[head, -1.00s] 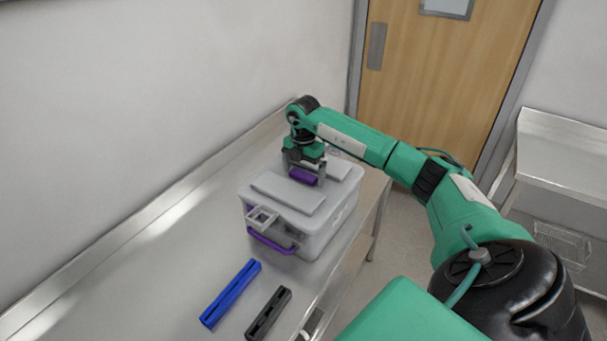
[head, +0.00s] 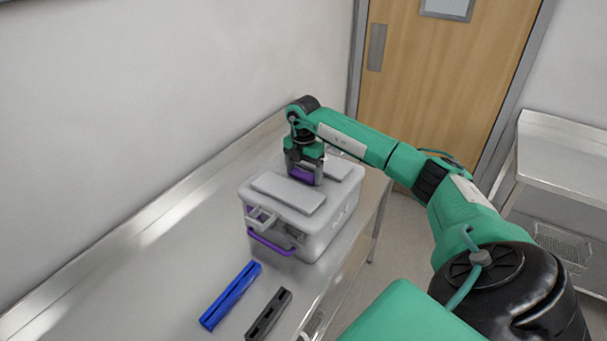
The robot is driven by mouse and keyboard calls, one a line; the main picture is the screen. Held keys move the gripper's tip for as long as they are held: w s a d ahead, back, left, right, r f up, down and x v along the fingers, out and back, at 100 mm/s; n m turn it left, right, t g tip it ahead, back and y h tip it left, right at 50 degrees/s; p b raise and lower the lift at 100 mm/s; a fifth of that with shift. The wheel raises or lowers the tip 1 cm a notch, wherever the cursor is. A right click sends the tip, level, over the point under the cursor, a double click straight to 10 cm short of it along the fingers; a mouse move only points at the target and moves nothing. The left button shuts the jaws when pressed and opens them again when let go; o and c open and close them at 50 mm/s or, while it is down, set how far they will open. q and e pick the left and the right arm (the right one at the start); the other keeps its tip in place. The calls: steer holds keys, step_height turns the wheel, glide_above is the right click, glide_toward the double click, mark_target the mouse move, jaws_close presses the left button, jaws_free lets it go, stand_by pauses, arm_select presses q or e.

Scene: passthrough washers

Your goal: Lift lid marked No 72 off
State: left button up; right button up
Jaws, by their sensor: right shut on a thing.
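A grey-white box (head: 318,241) with a pale lid (head: 288,194) stands on the steel bench. The lid has raised flat panels and a purple handle (head: 303,174) in its middle. My right gripper (head: 304,180) reaches down from above and is shut on the purple handle. The lid appears to sit on the box; I cannot make out a gap. A purple clasp or bail (head: 268,242) and a small pale latch (head: 262,217) show on the box's near end. The marking on the side is too small to read. My left gripper is not in view.
A blue slotted bar (head: 231,295) and a black slotted bar (head: 268,314) lie on the bench (head: 150,260) in front of the box. The bench to the left is clear. A wall runs behind it. A second steel table (head: 565,160) and a wooden door (head: 440,80) are at the right.

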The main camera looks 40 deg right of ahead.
step_height(320, 180, up, 13)
steer(key=b, duration=0.4)
step_height(320, 180, up, 6)
steer(key=p, duration=0.1)
glide_above(303, 174)
steer(key=shift+s+d+r, duration=0.1)
steer(key=shift+s+r, duration=0.05)
steer(key=shift+r, duration=0.05)
